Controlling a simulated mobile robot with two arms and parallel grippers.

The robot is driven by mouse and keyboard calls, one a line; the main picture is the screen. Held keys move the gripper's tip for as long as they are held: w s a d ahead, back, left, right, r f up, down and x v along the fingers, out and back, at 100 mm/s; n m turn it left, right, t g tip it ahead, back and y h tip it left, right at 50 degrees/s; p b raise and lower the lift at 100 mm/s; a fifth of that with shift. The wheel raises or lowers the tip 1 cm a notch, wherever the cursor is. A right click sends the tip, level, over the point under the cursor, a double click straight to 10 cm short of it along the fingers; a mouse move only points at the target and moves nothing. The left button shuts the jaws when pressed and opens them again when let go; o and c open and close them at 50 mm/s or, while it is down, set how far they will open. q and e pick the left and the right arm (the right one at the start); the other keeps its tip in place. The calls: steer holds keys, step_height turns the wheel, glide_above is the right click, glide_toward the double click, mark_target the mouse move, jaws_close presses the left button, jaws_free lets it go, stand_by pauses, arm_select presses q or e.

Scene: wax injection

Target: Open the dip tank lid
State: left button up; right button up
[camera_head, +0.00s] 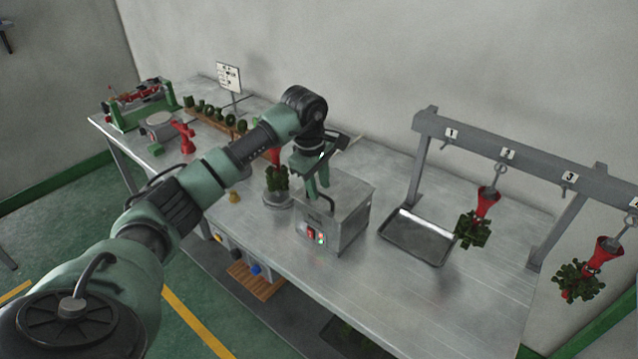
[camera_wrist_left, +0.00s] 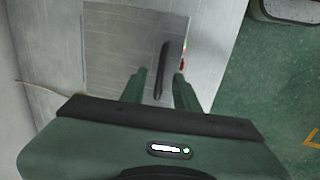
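The dip tank (camera_head: 345,225) is a grey metal box on the table, with a red switch and a green light on its front. Its lid (camera_head: 348,188) lies flat and shut on top; the lid also shows as a grey square in the wrist view (camera_wrist_left: 115,40). A dark bar handle (camera_wrist_left: 163,65) stands on the lid. My left gripper (camera_head: 316,188) is over the lid, pointing down. In the wrist view its two green fingers (camera_wrist_left: 158,82) are apart, with the handle showing between them. I cannot tell whether they touch it. My right gripper is not in view.
A rack (camera_head: 520,158) with numbered hooks stands at the right, holding red-and-green wax trees (camera_head: 473,231). A metal tray (camera_head: 420,237) lies right of the tank. Another wax tree (camera_head: 276,178) stands left of the tank. The table front (camera_head: 400,300) is clear.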

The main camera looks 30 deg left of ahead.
arm_select(q)
steer(key=shift+d+f, duration=0.1)
steer(key=shift+f, duration=0.3)
jaws_close()
steer(key=shift+w, duration=0.1)
stand_by(1.1)
